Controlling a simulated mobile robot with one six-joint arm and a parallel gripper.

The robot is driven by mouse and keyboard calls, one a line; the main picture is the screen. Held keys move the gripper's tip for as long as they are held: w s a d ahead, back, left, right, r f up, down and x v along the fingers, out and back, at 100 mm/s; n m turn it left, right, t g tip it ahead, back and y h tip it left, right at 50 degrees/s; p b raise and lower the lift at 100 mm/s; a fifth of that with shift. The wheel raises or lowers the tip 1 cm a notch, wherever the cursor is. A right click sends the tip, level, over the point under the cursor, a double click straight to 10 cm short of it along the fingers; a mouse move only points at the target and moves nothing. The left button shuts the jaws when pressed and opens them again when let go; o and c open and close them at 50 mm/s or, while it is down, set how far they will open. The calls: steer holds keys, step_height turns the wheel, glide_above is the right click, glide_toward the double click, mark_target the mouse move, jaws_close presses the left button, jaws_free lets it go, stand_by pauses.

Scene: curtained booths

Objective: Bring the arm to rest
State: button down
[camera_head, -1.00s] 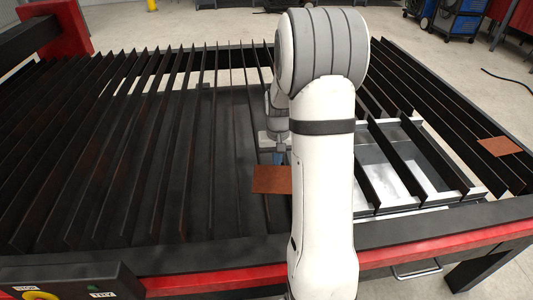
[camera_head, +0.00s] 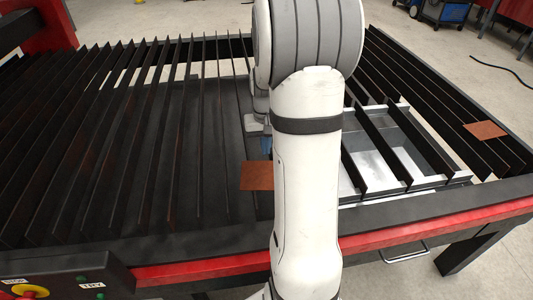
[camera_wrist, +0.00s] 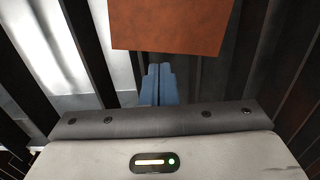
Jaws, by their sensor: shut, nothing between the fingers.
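My gripper (camera_head: 266,145) is low over the slatted table, mostly hidden behind my arm in the head view. In the wrist view its two blue fingers (camera_wrist: 160,85) are together with nothing between them. A rust-brown square plate (camera_head: 257,176) lies on the slats just in front of the fingertips in the head view. The same plate (camera_wrist: 170,25) fills the top middle of the wrist view, apart from the fingers in the picture. My arm covers part of the plate's right side surroundings.
The slatted table (camera_head: 435,225) has upright dark slats with open gaps. A metal tray (camera_head: 375,165) sits among the slats right of my arm. A second brown plate (camera_head: 485,130) lies at the right. A control box (camera_head: 75,280) stands at the front left.

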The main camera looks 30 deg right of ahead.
steer(key=s+a+r+n+t+p, duration=0.1)
steer(key=s+a+r, duration=0.2)
steer(key=a+r, duration=0.2)
steer(key=s+a+r+n, duration=0.1)
steer(key=s+a+r, duration=0.2)
steer(key=a+r, duration=0.2)
steer(key=s+a+r+n+t+p, duration=0.1)
steer(key=s+a+r+n, duration=0.1)
steer(key=s+a, duration=0.6)
steer(key=shift+s+a+t, duration=0.2)
steer(key=shift+s+t, duration=0.1)
steer(key=shift+s, duration=0.9)
steer(key=shift+d, duration=0.1)
